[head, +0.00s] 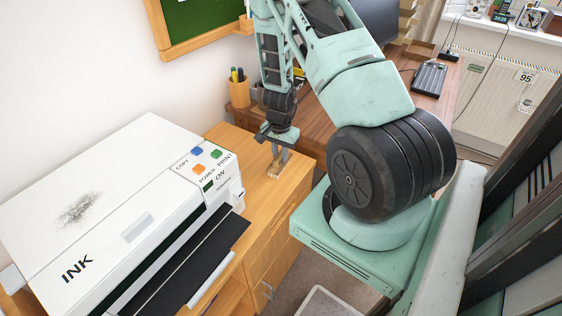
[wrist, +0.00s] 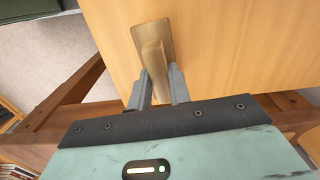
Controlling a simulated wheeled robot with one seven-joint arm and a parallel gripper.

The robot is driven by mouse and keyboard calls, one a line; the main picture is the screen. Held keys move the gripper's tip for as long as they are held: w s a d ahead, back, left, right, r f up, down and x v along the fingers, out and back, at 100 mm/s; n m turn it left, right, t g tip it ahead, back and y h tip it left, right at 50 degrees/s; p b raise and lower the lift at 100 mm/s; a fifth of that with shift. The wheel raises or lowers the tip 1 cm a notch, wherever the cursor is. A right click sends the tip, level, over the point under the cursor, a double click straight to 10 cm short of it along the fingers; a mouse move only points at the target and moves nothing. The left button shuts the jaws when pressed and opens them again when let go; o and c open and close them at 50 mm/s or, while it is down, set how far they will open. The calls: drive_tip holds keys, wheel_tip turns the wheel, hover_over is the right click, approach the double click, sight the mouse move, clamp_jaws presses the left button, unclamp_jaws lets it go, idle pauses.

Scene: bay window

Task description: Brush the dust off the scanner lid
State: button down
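The white scanner (head: 150,190) stands at the left, marked INK. Its lid (head: 110,165) is closed, and a grey smudge of dust (head: 78,208) lies on its left part. A small wooden brush (head: 274,171) is on the wooden cabinet top right of the scanner. My gripper (head: 279,155) points down at the brush. In the wrist view the brush (wrist: 151,36) has a pale block and a raised handle. My gripper's two fingers (wrist: 159,75) stand on either side of the handle, which fills the gap between them. The brush's underside is hidden.
The cabinet top (head: 235,150) is otherwise mostly clear near the brush. A pen cup (head: 239,90) stands behind it. A green board (head: 195,20) hangs on the wall above.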

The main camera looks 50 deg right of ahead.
drive_tip(key=shift+r+p, duration=2.45)
drive_tip(key=shift+r, duration=0.55)
drive_tip(key=shift+r, duration=0.1)
